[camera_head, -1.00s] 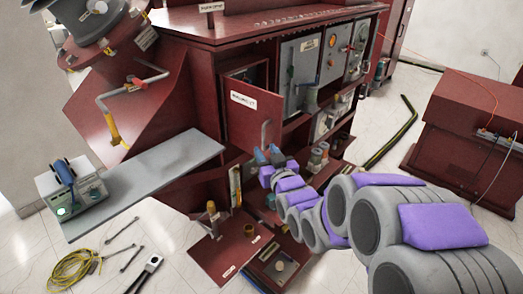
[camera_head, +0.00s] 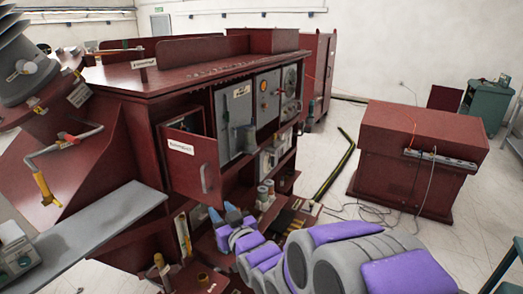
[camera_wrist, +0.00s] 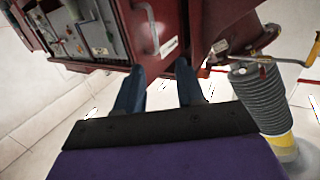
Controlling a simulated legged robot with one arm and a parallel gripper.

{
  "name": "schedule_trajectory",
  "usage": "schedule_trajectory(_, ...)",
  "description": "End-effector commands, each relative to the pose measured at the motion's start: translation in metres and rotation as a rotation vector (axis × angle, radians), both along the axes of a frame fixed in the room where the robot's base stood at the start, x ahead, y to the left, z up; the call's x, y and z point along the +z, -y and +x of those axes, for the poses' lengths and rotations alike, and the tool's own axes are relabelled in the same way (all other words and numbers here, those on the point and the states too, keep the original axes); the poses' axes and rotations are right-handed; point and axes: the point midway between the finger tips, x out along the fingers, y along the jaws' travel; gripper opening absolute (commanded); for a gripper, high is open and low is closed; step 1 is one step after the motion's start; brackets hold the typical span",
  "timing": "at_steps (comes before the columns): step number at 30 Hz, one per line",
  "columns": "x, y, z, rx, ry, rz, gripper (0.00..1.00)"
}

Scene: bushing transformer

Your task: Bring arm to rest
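My arm reaches in from the lower right of the head view, with grey rounded links and purple covers. My gripper (camera_head: 225,214) is at its far end, its two blue fingers apart with nothing between them. The gripper also shows in the wrist view (camera_wrist: 159,80), where a clear gap with pale floor lies between the fingers. In the head view it appears just below the open dark red panel (camera_head: 190,163) with a grey handle. I cannot tell how far it is from that panel.
The dark red cabinet (camera_head: 230,62) fills the centre left. A grey shelf (camera_head: 100,222) juts out at left, with a small device (camera_head: 15,250) on it. A red console (camera_head: 425,140) stands at right with cables on the floor. Pale floor (camera_head: 320,160) lies between cabinet and console.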

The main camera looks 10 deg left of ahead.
Motion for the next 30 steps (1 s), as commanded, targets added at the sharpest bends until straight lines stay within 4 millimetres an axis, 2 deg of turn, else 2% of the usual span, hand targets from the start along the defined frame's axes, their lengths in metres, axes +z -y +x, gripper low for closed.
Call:
schedule_trajectory(5,-0.014,0.042,-0.001,-0.079,-0.131,-0.118,0.38)
schedule_trajectory(8,-0.028,0.075,-0.009,-0.139,-0.247,-0.206,0.38)
schedule_trajectory(14,-0.054,0.148,-0.048,-0.257,-0.505,-0.35,0.38)
schedule_trajectory(20,-0.071,0.22,-0.113,-0.362,-0.778,-0.451,0.38)
schedule_trajectory(24,-0.078,0.262,-0.172,-0.422,-0.982,-0.499,0.38)
schedule_trajectory(26,-0.079,0.275,-0.199,-0.446,-1.069,-0.516,0.38)
schedule_trajectory(30,-0.078,0.297,-0.268,-0.489,-1.278,-0.544,0.38)
